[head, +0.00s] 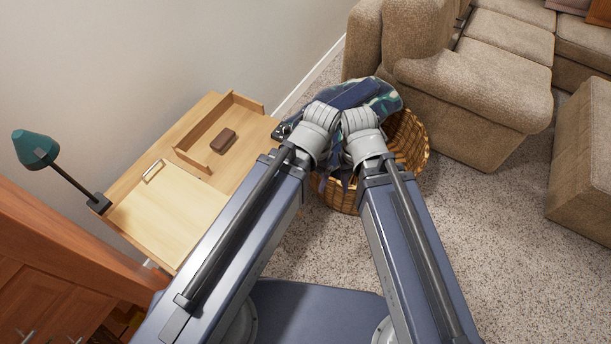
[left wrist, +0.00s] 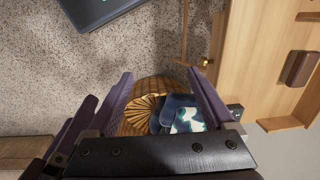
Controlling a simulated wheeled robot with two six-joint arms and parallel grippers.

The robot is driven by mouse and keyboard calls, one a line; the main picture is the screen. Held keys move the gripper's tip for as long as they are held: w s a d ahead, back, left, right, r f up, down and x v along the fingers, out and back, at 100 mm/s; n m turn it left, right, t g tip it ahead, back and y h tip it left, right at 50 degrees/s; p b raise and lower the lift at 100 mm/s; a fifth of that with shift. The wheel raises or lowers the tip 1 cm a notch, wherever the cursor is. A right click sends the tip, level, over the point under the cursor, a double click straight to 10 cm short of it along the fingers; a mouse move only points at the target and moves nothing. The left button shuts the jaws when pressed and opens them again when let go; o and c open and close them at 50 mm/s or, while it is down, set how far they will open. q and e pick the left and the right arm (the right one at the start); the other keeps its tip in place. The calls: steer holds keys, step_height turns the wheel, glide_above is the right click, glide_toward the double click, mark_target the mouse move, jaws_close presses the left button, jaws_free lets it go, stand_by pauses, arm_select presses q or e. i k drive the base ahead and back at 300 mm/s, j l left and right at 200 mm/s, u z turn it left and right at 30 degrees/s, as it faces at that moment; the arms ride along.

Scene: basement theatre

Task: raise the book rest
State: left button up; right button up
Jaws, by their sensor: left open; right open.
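The book rest appears to be the pale wooden panel (head: 160,215) with a small metal handle (head: 154,171), lying flat on the desk at left in the head view. My right gripper (head: 350,97) is open over the basket, well to the right of the panel. My left gripper is open beside it; its fingers (left wrist: 165,88) show apart and empty in the left wrist view, above the basket. In the head view my wrists partly hide both grippers, and their fingertips are hard to separate from the dark cloth.
A wicker basket (head: 414,140) holds blue patterned cloth (head: 385,100). The desk (head: 196,118) carries a brown block (head: 223,140) inside a low wooden frame and a teal lamp (head: 36,149) at its left edge.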

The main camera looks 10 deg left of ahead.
mark_target(169, 211)
steer(key=u, duration=0.45)
steer(key=j+u, duration=0.1)
steer(key=u, duration=0.35)
steer(key=i+u, duration=0.1)
steer(key=u, duration=0.75)
steer(key=i+j, duration=0.05)
steer(key=i, duration=0.05)
